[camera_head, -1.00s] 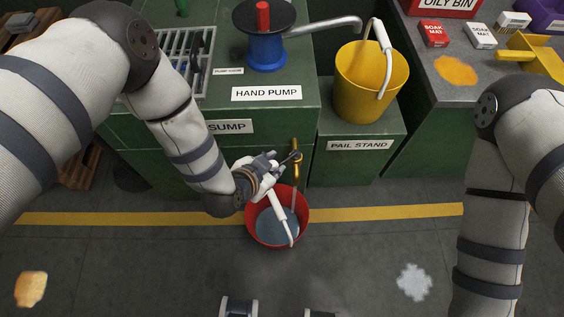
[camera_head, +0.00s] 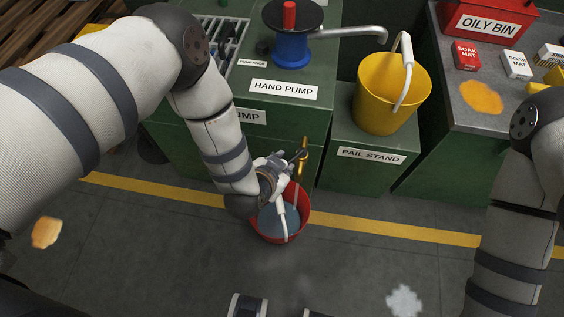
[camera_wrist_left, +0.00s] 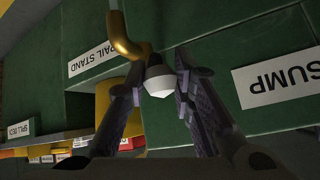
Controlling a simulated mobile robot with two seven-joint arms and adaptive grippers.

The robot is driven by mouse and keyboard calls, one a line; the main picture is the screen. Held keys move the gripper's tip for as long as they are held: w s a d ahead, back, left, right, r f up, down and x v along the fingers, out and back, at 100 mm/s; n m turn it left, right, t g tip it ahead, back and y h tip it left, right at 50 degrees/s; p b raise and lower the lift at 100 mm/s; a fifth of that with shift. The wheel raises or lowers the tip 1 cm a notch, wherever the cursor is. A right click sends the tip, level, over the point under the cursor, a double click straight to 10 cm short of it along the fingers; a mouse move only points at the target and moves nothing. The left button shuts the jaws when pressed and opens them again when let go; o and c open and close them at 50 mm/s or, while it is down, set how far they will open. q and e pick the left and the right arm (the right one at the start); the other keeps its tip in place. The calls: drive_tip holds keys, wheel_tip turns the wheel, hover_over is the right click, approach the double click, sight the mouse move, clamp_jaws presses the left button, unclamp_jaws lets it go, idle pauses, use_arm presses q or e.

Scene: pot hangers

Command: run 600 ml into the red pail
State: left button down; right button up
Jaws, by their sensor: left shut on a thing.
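The red pail (camera_head: 306,217) stands on the floor below the brass tap (camera_head: 303,160) on the front of the green sump cabinet. Grey-blue liquid (camera_head: 271,221) lies in the pail; no level mark can be read. The pail's handle with its white grip (camera_head: 280,208) leans across the opening. A pale streak shows under the tap, partly hidden. My left gripper (camera_head: 291,162) is at the tap, above the pail. In the left wrist view, its fingers (camera_wrist_left: 160,88) are shut on the grey and white tap knob (camera_wrist_left: 157,80). My right gripper is out of view.
A yellow pail (camera_head: 365,92) stands on the pail stand (camera_head: 348,172) right of the tap. The hand pump (camera_head: 291,48) is on the cabinet top. A yellow floor line (camera_head: 400,231) passes the red pail. The floor in front is clear apart from stains.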

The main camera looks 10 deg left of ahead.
use_arm(q)
drive_tip(key=shift+d, duration=0.1)
drive_tip(key=c, duration=1.3)
unclamp_jaws()
drive_tip(key=shift+c, duration=0.2)
drive_tip(key=v, duration=1.2)
